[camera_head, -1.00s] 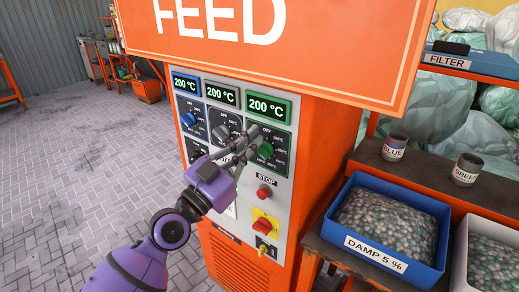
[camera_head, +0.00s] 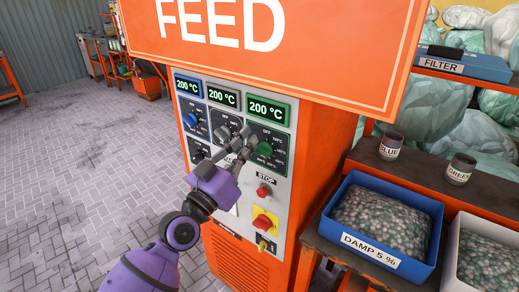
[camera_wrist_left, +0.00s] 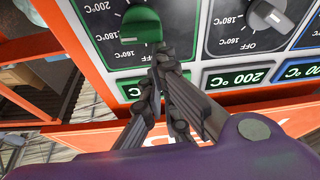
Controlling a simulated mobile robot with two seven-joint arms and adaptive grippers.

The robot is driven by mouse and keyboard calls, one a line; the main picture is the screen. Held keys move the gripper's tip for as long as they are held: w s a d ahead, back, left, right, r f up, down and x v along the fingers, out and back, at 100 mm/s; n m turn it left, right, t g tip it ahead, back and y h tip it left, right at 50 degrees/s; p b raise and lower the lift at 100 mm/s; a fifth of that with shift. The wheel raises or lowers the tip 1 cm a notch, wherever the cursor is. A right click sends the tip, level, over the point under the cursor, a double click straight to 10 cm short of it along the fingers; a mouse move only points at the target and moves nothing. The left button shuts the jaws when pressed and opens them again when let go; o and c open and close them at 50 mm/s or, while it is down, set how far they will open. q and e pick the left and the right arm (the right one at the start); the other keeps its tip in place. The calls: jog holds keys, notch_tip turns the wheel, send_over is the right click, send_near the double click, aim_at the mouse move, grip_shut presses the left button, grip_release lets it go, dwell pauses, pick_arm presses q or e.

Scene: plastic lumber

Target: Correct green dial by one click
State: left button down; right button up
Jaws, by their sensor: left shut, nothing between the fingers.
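The green dial (camera_head: 265,149) is the right one of three dials on the orange machine's grey panel, under a green-framed display (camera_head: 268,110) reading 200 °C. In the left wrist view the green dial (camera_wrist_left: 141,25) appears upside down, with temperature marks around it. Where its pointer stands is hard to tell. My left gripper (camera_head: 249,136) is at the panel, just left of the green dial. In the left wrist view my left gripper (camera_wrist_left: 160,60) is shut and empty, its tips close to the dial's edge; I cannot tell whether they touch. My right gripper is not in view.
A grey dial (camera_head: 222,132) and a blue dial (camera_head: 190,119) sit to the left, with displays also reading 200 °C. A red stop button (camera_head: 263,191) and a red-and-yellow switch (camera_head: 264,222) are below. A blue bin (camera_head: 431,265) stands at right. Open floor lies left.

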pick_arm(q)
jog(key=shift+w+a+f+n, duration=0.1)
jog(key=shift+n, duration=0.5)
dwell(0.7)
